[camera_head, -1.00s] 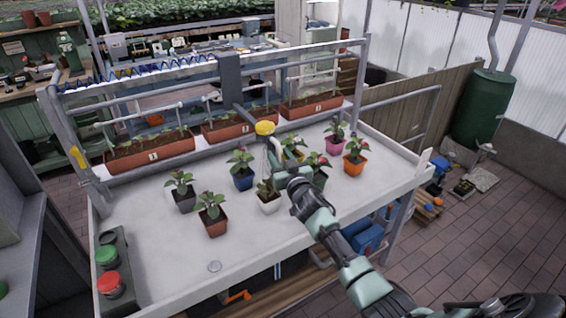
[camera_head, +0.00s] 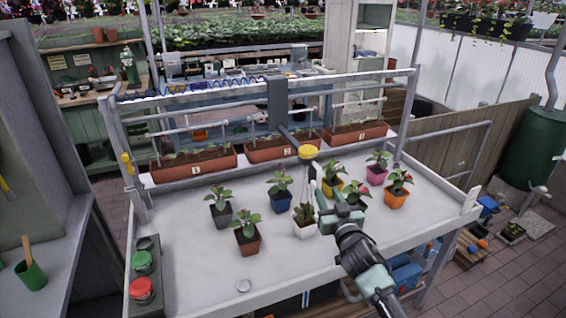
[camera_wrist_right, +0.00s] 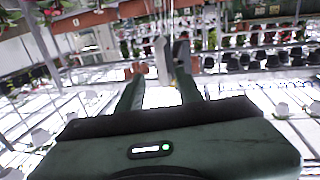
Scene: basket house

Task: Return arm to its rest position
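My right arm (camera_head: 365,265) reaches in from the lower right over the white table. Its gripper (camera_head: 316,180) is above the potted plants, just below and beside a yellow round knob (camera_head: 308,152) on a bar from the grey post. In the right wrist view the two green fingers (camera_wrist_right: 158,82) stand apart with dark tips. A grey upright piece shows between them, and I cannot tell whether it touches them. I see nothing clearly held. My left gripper is not in view.
The white table (camera_head: 195,265) carries several potted plants, among them a white pot (camera_head: 303,230) beneath the gripper and an orange pot (camera_head: 396,197) to its right. Brown planter boxes (camera_head: 195,167) line the back rail. Red and green jars stand at the front left. The front right tabletop is clear.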

